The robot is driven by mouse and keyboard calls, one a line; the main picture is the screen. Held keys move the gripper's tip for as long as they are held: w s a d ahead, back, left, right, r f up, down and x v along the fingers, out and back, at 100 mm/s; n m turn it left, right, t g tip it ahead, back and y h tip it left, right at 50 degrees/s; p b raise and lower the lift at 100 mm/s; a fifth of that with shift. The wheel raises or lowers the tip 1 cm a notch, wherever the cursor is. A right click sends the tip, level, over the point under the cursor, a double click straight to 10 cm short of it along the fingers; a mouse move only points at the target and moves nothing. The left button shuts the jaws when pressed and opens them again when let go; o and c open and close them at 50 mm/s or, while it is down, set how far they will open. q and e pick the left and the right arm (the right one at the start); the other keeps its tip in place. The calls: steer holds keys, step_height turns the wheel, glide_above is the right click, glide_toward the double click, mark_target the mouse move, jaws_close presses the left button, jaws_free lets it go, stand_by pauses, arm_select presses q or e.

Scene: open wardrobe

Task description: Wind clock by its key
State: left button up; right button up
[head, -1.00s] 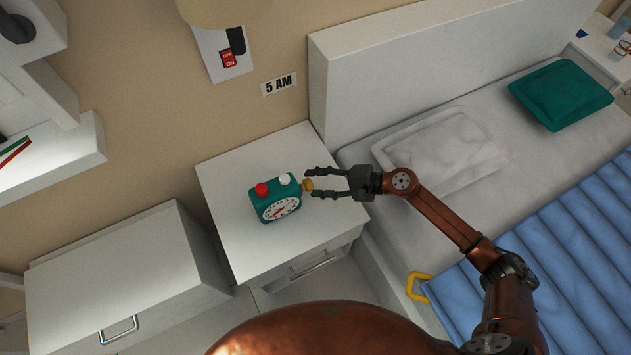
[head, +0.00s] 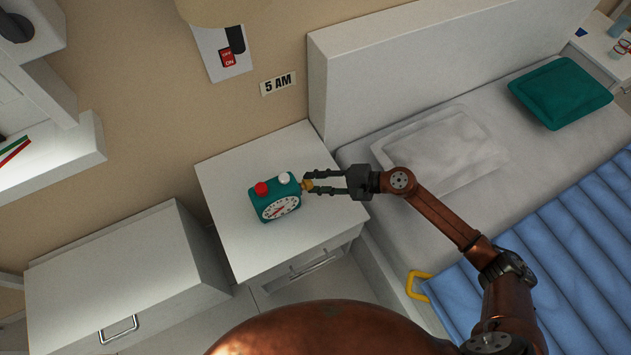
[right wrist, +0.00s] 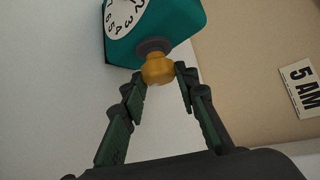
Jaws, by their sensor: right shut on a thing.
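A teal alarm clock (head: 274,198) with a white dial and a red and a white button on top stands on the white nightstand (head: 240,256). Its yellow key (head: 308,185) sticks out of the side facing my right gripper. My right gripper (head: 310,185) has its fingertips at the key, one on each side, and is shut on it. In the right wrist view the clock (right wrist: 168,22) is at the top and the yellow key (right wrist: 157,68) lies between the fingertips (right wrist: 157,76). My left gripper is not in view.
The bed with a white pillow (head: 440,150) and blue cover (head: 560,245) lies to the right under my arm. A "5 AM" sign (head: 278,84) and a red switch (head: 228,58) are on the wall. A white cabinet (head: 125,275) stands left.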

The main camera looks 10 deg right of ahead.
steer(key=shift+r, duration=0.15)
steer(key=shift+w+r+m+g+h+p, duration=0.15)
steer(key=shift+m+g+h+p, duration=0.35)
steer(key=shift+m+g+p, duration=0.15)
steer(key=shift+m+g, duration=0.25)
steer(key=shift+g, duration=0.3)
steer(key=shift+g+h, duration=0.3)
steer(key=shift+h, duration=0.1)
steer(key=shift+w+m+g, duration=0.1)
steer(key=shift+m+g, duration=0.3)
steer(key=shift+a+m+g+h, duration=0.1)
steer(key=shift+m+g+h, duration=0.2)
steer(key=shift+h, duration=0.1)
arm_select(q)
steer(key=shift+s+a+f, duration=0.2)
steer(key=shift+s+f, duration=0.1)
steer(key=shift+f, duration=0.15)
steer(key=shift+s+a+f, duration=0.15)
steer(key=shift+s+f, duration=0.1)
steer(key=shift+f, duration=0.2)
